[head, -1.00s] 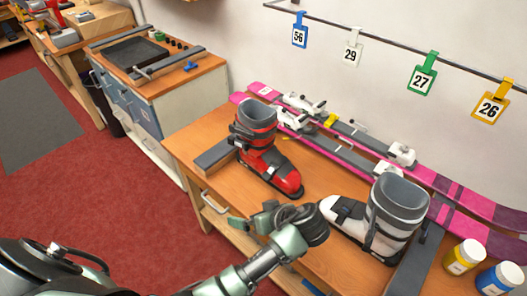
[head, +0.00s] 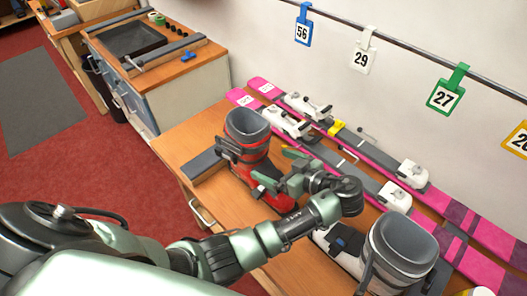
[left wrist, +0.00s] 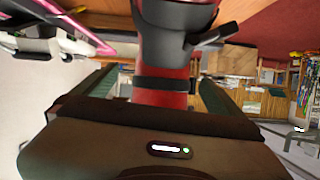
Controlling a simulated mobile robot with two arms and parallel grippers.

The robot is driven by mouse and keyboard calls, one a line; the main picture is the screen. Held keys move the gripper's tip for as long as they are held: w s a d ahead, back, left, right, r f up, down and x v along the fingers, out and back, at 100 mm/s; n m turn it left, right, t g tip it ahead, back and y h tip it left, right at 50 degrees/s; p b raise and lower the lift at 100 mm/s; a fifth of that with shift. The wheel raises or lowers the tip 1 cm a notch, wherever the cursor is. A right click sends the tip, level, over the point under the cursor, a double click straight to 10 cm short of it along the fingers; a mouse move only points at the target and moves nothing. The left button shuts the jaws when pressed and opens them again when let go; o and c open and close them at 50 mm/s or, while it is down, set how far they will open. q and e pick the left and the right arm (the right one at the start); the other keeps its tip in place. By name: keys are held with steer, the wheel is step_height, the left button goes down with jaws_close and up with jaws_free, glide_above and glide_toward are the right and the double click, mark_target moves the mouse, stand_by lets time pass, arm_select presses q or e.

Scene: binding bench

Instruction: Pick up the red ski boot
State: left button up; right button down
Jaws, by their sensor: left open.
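The red ski boot (head: 247,139) stands upright on the wooden bench, its grey-lined cuff open at the top. My left gripper (head: 270,166) is open at the boot's front, and its hand hides much of the toe. In the left wrist view the red boot (left wrist: 160,70) with its dark straps lies between my two green fingers (left wrist: 158,88), one on each side. I cannot tell whether either finger touches it. My right gripper is not in view.
A white and grey boot (head: 398,250) stands close to my left forearm at the front right. Pink skis (head: 262,97) with white bindings lie behind, along the wall. Number tags (head: 446,92) hang from a rail above. A grey bar (head: 203,165) lies left of the red boot.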

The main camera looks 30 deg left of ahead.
mark_target(261, 161)
arm_select(q)
steer(key=shift+p+x, duration=0.35)
steer(key=shift+x, duration=0.55)
steer(key=a, duration=0.1)
steer(key=a+p, duration=0.2)
steer(key=shift+f, duration=0.25)
steer(key=shift+w+a+f+p, duration=0.2)
steer(key=shift+a+f, duration=0.2)
steer(key=shift+a, duration=0.05)
steer(key=shift+w+a+f+p, duration=0.2)
steer(key=shift+a+f, duration=0.15)
steer(key=shift+a, duration=0.1)
steer(key=shift+w+a+f, duration=0.15)
steer(key=shift+a+f, duration=0.05)
steer(key=c, duration=1.6)
steer(key=shift+r, duration=0.1)
steer(key=shift+c, duration=1.2)
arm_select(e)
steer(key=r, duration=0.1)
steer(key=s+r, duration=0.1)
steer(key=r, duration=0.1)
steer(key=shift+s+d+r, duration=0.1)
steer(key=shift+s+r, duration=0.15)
